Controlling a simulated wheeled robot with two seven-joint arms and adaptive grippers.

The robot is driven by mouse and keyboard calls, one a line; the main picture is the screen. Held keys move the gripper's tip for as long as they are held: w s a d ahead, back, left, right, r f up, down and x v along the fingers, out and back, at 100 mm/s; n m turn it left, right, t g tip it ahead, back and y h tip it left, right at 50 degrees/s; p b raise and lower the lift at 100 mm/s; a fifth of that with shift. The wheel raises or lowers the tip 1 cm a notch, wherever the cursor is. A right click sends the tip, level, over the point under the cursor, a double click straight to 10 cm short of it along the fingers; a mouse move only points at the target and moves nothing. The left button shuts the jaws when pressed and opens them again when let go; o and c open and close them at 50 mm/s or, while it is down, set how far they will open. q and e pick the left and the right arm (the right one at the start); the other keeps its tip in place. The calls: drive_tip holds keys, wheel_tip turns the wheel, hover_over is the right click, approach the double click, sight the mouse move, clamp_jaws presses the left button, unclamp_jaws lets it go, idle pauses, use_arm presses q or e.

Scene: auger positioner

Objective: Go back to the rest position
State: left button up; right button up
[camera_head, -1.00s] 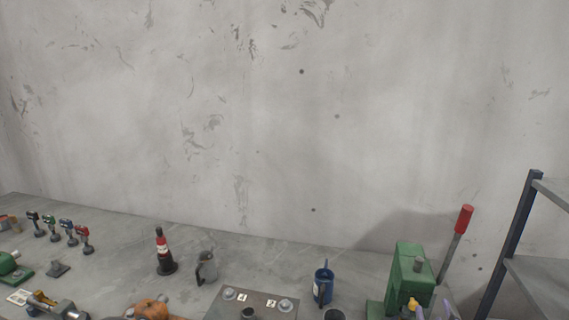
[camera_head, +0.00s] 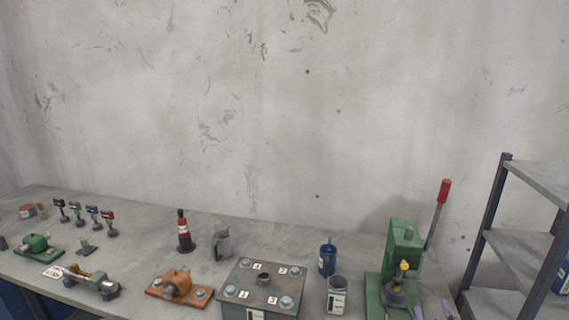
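Neither of my grippers shows in the head view, and no part of my arms is in sight. The grey workbench (camera_head: 130,218) runs across the lower part of the picture. On it stand a dark metal box (camera_head: 233,283) with numbered corners and a short central tube, an orange machine (camera_head: 178,284) on a flat base, and a green press (camera_head: 400,245) with a red-handled lever (camera_head: 443,192). I cannot tell whether either gripper holds anything.
A blue can (camera_head: 327,259) and a grey labelled cup (camera_head: 337,294) stand between the box and press. A red-and-black bottle (camera_head: 184,235) and grey jug (camera_head: 222,245) stand behind. Several small tools are at the left. A metal shelf (camera_head: 519,243) stands right; a wall is behind.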

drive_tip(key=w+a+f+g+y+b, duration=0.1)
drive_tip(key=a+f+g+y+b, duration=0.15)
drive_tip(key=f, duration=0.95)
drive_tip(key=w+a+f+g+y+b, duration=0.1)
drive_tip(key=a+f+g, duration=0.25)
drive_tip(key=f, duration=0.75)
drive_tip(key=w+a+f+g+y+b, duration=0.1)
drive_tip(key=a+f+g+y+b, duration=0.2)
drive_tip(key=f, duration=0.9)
use_arm(q)
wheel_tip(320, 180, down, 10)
drive_tip(key=b, duration=0.3)
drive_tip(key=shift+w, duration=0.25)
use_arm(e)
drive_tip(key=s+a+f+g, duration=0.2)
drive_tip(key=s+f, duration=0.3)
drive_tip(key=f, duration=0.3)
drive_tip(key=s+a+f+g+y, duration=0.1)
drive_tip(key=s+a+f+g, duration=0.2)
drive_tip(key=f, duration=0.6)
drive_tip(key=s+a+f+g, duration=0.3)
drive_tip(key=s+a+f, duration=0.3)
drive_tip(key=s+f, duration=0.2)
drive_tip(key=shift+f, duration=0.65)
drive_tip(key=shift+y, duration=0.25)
